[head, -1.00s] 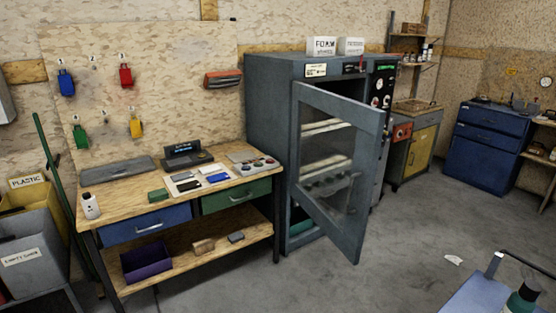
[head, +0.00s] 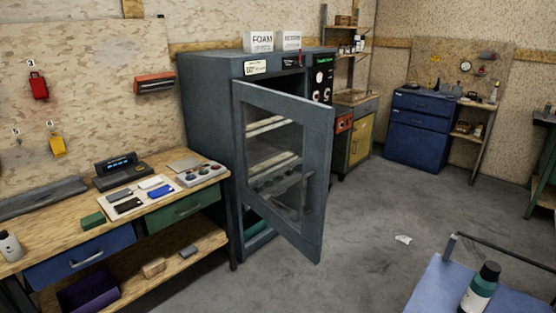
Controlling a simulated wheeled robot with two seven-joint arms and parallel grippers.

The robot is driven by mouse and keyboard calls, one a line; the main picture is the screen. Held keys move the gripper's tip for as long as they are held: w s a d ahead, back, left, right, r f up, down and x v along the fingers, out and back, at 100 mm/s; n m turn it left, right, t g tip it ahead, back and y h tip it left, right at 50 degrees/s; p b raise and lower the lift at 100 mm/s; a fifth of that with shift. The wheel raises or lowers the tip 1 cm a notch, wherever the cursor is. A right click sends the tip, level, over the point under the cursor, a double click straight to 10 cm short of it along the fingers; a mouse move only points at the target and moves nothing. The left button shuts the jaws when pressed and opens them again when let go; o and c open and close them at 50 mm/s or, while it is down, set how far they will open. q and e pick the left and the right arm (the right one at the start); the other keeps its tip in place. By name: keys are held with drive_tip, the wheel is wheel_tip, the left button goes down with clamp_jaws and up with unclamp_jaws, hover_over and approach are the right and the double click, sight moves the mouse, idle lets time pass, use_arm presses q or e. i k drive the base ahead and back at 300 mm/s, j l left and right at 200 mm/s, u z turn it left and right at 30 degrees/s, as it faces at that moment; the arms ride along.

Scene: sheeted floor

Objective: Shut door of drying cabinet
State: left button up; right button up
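The drying cabinet (head: 208,110) is a tall dark grey-blue box against the back wall, near the middle of the head view. Its door (head: 316,180) is hinged on the left, has a window, and stands open, swung out over the floor. Racks show through the window and part of the dark interior shows below. A control panel with dials (head: 322,84) is at the cabinet's right side. Neither of my grippers is in view.
A wooden workbench (head: 60,233) with drawers stands left of the cabinet. A blue cart (head: 425,290) with a bottle (head: 481,287) is at the front right. A white scrap (head: 403,239) lies on the floor. The floor right of the door is otherwise clear.

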sight(319, 118)
drive_tip(key=u, duration=0.45)
drive_tip(key=i+u, duration=0.1)
drive_tip(key=u, duration=0.85)
drive_tip(key=i+l+u, duration=0.1)
drive_tip(key=u, duration=0.8)
drive_tip(key=i+l+u, duration=0.1)
drive_tip(key=u, duration=0.4)
drive_tip(key=l+u, duration=0.1)
drive_tip(key=u, duration=0.35)
drive_tip(key=l+u, duration=0.1)
drive_tip(key=u, duration=0.35)
drive_tip(key=i+l+u, duration=0.1)
drive_tip(key=l+u, duration=0.4)
drive_tip(key=l, duration=0.5)
drive_tip(key=l+z, duration=0.8)
drive_tip(key=z, duration=0.2)
drive_tip(key=i, duration=0.05)
